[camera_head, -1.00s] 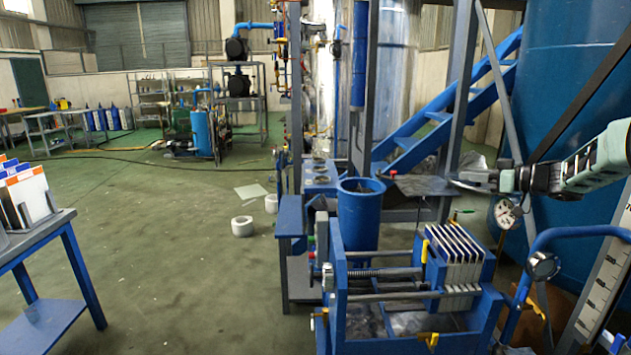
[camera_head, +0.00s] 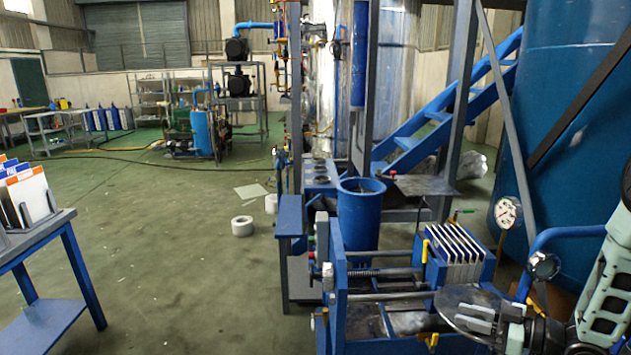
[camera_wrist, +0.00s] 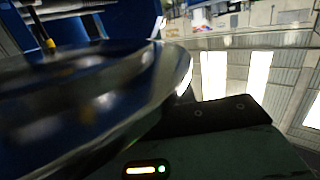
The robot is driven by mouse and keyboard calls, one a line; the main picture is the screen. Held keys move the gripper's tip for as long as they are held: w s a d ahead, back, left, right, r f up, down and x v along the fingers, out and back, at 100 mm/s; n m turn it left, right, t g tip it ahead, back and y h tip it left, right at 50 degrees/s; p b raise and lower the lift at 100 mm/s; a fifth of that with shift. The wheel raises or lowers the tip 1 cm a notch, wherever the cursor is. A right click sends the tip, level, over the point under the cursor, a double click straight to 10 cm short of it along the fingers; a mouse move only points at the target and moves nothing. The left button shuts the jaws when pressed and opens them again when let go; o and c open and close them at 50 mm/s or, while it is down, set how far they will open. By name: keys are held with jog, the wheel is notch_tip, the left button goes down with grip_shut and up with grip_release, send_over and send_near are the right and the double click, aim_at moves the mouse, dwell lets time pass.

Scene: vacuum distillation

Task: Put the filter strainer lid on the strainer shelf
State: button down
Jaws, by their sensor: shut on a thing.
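The filter strainer lid (camera_head: 457,298) is a round, dark metallic disc at the lower right of the head view. My gripper (camera_head: 482,318) is shut on it and holds it tilted, in front of the white plates of the filter press. In the wrist view the lid (camera_wrist: 90,92) is large and blurred, with a shiny rim. The strainer looks to be the blue open-topped cylinder (camera_head: 360,215), left of and beyond my gripper. A flat grey shelf (camera_head: 425,186) beside it may be the strainer shelf; its top looks bare apart from a small red knob at its left edge.
Green floor (camera_head: 160,250) is open at left.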

jog(key=s+a+f+b, duration=0.1)
jog(key=s+f+b, duration=0.4)
jog(key=f, duration=0.6)
jog(key=w+a+m+t+h+b, duration=0.1)
jog(key=w+m+t+h, duration=0.55)
jog(key=m+h, duration=0.35)
jog(key=s+f+h, duration=0.3)
jog(key=s, duration=0.7)
jog(key=shift+s+d+m, duration=0.2)
jog(key=shift+d+m, duration=0.1)
jog(key=shift+d, duration=0.05)
